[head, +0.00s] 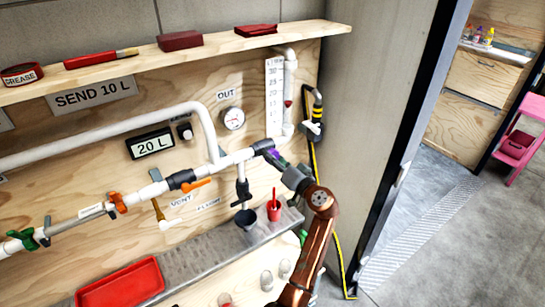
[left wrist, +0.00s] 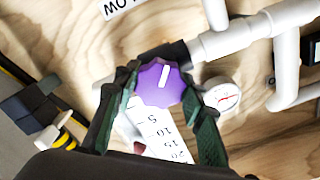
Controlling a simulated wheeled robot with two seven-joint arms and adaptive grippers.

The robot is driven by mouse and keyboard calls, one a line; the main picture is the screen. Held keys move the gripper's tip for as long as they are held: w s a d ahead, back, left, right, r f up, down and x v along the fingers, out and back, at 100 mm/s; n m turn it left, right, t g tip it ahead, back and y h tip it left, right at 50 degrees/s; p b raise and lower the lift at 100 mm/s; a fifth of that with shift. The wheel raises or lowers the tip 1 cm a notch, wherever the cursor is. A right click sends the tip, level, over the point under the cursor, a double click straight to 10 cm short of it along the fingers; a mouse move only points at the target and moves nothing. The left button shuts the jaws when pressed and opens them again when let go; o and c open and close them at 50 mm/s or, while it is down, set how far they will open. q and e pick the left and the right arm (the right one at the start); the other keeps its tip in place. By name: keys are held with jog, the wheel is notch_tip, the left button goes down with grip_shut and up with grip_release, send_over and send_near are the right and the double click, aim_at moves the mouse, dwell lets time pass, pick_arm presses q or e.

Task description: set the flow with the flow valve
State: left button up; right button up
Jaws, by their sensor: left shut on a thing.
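The flow valve has a purple knob (left wrist: 160,84) with a white pointer line, at the right end of the white pipe. It also shows in the head view as a small purple patch (head: 273,155), mostly hidden by my gripper. My left gripper (head: 282,162) reaches up to it from below right. In the left wrist view my left gripper (left wrist: 162,100) has a dark green finger on each side of the knob and is shut on it. A white tube with a number scale (head: 274,95) stands on the wall above, with a red mark beside it. My right gripper is not in view.
A doorway is at the right.

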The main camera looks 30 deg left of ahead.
pick_arm(q)
jog(key=c, duration=0.3)
jog(key=m+p, duration=0.3)
jog(key=m, duration=0.1)
jog(key=shift+r+p, duration=0.25)
jog(key=shift+p, duration=0.1)
jog(key=shift+m, duration=0.4)
jog(key=shift+f+m+p, duration=0.3)
jog(key=shift+p, duration=0.05)
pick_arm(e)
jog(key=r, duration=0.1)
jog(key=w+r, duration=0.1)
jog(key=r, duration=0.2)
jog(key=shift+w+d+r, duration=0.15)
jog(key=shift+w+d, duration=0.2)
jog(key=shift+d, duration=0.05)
pick_arm(q)
jog(key=o, duration=1)
jog(key=shift+o, duration=0.8)
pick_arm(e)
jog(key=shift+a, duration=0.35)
pick_arm(q)
jog(key=shift+d, duration=0.15)
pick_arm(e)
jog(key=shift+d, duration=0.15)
